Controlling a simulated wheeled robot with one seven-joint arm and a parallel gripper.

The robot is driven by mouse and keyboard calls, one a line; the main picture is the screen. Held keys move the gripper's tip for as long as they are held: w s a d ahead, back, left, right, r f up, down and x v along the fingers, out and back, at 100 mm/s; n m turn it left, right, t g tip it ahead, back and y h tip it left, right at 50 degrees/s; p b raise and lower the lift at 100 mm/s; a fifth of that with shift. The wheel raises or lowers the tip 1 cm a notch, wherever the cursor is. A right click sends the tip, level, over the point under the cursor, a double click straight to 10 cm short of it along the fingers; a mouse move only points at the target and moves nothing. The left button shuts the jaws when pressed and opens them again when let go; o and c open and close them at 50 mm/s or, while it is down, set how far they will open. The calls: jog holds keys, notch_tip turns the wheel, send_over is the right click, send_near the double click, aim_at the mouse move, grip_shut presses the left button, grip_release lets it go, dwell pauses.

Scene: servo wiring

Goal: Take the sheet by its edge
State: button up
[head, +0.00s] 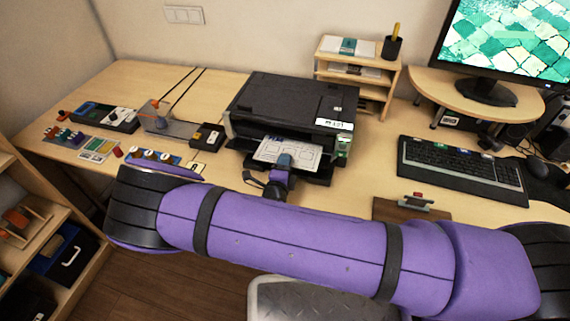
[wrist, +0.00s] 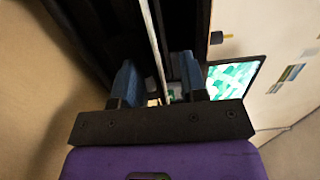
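The sheet (head: 285,150) is white with printed figures and lies in the front output slot of the black printer (head: 275,98). My gripper (head: 286,160) is at the front edge of the sheet in the head view and hides part of that edge. In the wrist view my gripper (wrist: 157,64) has its two blue fingers apart. The sheet (wrist: 153,38) shows edge-on there as a thin pale strip running into the gap between the fingers. I see no clear contact of either finger with it.
A keyboard (head: 460,166) and a monitor (head: 507,40) are to the right of the printer. A wooden shelf (head: 360,72) stands behind. Small boards and wires, with a grey plate (head: 168,127), lie to the left. A brown pad (head: 392,210) is in front.

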grip_shut()
dwell(0.3)
jog(key=shift+r, duration=1.35)
jog(key=s+a+r, duration=0.2)
jog(key=s, duration=0.4)
jog(key=s+a+r, duration=0.2)
jog(key=s+r, duration=0.1)
jog(key=s, duration=0.4)
jog(key=shift+s, duration=0.2)
